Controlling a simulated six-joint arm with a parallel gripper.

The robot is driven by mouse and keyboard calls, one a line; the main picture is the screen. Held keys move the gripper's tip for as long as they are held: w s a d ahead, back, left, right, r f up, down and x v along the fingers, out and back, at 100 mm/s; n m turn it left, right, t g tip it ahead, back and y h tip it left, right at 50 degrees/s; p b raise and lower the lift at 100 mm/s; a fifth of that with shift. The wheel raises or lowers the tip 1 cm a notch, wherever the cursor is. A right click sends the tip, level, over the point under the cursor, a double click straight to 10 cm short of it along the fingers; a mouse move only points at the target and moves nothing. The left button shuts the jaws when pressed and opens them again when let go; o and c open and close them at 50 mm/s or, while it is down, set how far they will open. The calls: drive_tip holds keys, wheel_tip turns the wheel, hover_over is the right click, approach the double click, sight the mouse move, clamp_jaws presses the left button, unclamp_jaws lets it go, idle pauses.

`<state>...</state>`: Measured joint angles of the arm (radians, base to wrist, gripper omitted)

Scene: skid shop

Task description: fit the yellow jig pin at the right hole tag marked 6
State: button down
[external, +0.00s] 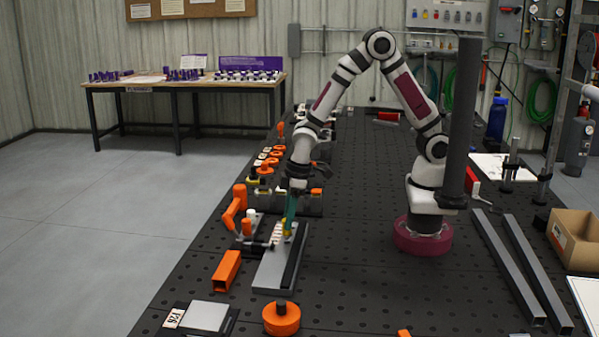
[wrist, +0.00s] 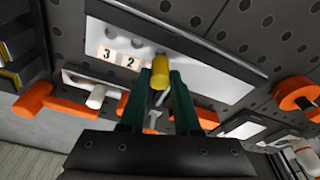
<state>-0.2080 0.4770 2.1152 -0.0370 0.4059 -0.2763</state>
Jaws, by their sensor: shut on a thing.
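My gripper (external: 289,221) has green fingers pointing down over the near end of the row of fixtures. It is shut on the yellow jig pin (wrist: 161,66), which shows between the fingertips in the wrist view. The pin's rounded yellow end stands over the light grey plate (wrist: 205,72). The plate also shows in the external view (external: 270,271), below the gripper. Number tags marked 3 (wrist: 107,54) and 2 (wrist: 130,61) lie along the plate beside the pin. A tag marked 6 cannot be made out. The pin's lower end and any hole under it are hidden.
A dark bar lies along the plate's right side. Orange clamps (external: 232,213) stand close to its left. An orange block (external: 226,270) and an orange round knob (external: 281,318) lie nearby. The perforated table right of the plate is mostly clear.

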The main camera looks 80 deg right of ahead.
drive_tip(key=shift+f, duration=1.2)
drive_tip(key=shift+c, duration=1.5)
unclamp_jaws()
drive_tip(key=shift+s+d+r, duration=0.1)
drive_tip(key=shift+s+r, duration=0.05)
drive_tip(key=shift+r, duration=0.6)
drive_tip(key=shift+s+r, duration=0.1)
drive_tip(key=shift+r, duration=2.65)
